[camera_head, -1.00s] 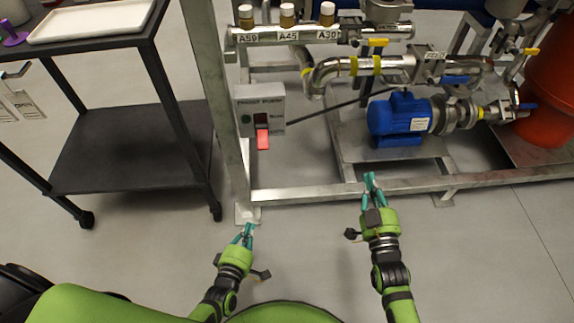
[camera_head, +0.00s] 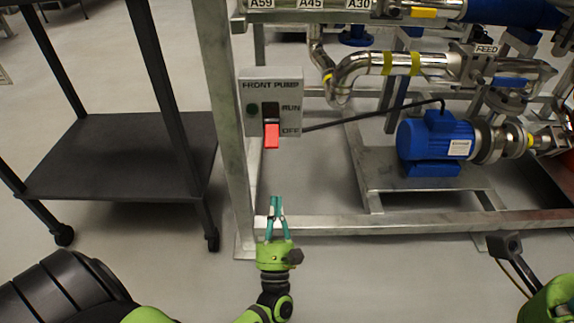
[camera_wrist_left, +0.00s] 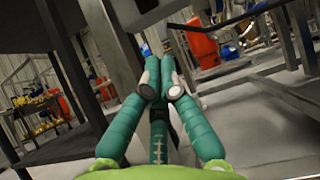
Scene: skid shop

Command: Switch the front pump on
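The front pump switch box (camera_head: 268,93) is a grey panel on the frame's upright post, lettered FRONT PUMP, RUN and OFF. Its red lever (camera_head: 272,136) hangs down at the OFF mark. The round green lamp on its left looks dark. My left gripper (camera_head: 276,200) is below the box, pointing up towards the lever and apart from it. Its teal fingers are stretched out and close together, with nothing seen between them. They also show in the left wrist view (camera_wrist_left: 160,75), where it is unclear whether the tips touch. My right gripper's fingers are out of frame.
A blue pump motor (camera_head: 436,140) stands on the skid to the right, with steel pipes above. The skid's lower rail (camera_head: 385,225) runs behind my left gripper. A dark wheeled cart (camera_head: 120,160) is to the left. Grey floor lies between cart and post.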

